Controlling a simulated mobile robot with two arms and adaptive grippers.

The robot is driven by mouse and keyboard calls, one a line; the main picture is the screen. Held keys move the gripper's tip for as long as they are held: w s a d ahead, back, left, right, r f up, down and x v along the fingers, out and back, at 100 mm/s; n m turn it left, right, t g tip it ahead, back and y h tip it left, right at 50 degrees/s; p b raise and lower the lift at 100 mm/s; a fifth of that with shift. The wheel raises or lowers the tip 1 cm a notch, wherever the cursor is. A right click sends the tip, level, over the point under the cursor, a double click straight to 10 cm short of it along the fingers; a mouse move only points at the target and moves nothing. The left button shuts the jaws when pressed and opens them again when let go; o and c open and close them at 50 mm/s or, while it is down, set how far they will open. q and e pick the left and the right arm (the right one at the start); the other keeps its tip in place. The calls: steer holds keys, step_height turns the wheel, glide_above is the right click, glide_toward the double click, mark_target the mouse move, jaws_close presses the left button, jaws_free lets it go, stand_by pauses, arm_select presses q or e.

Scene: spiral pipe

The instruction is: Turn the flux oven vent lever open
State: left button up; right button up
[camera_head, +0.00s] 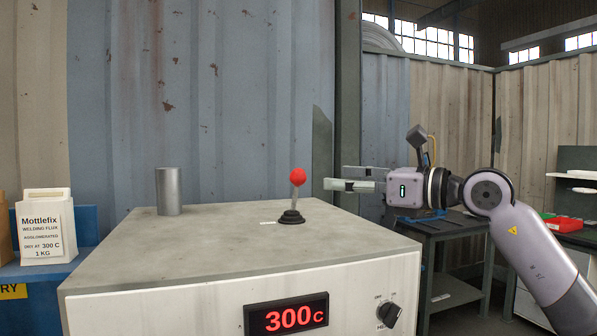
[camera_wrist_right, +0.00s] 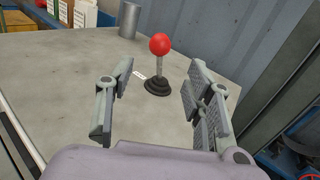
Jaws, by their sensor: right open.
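The vent lever (camera_head: 297,190) has a red ball knob on a metal stem with a black ribbed boot. It stands nearly upright on top of the flux oven (camera_head: 230,250). The oven's front display reads 300C. My right gripper (camera_head: 345,180) is to the right of the lever at about knob height, its fingers pointing left at it. In the right wrist view the lever (camera_wrist_right: 159,62) shows ahead of the open fingers, in line with the gap between them and not touched. My left gripper is not in view.
A grey metal cylinder (camera_head: 169,191) stands at the oven top's back left, well clear of the lever. A dial (camera_head: 388,315) is on the oven front. A Mottlefix flux box (camera_head: 44,230) stands left. A corrugated wall (camera_head: 200,100) rises behind.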

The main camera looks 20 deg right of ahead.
mark_target(305, 177)
steer(key=p+x, duration=0.2)
steer(key=x, duration=0.7)
steer(key=shift+w+a, duration=0.25)
steer(key=shift+w, duration=0.05)
steer(key=shift+w+a+p, duration=0.15)
steer(key=shift+w+p, duration=0.1)
steer(key=shift+p, duration=0.05)
steer(key=shift+w+a, duration=0.1)
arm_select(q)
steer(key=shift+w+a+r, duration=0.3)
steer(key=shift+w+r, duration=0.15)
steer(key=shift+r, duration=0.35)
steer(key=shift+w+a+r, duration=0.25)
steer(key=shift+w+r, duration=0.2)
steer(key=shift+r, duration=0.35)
arm_select(e)
jaws_close()
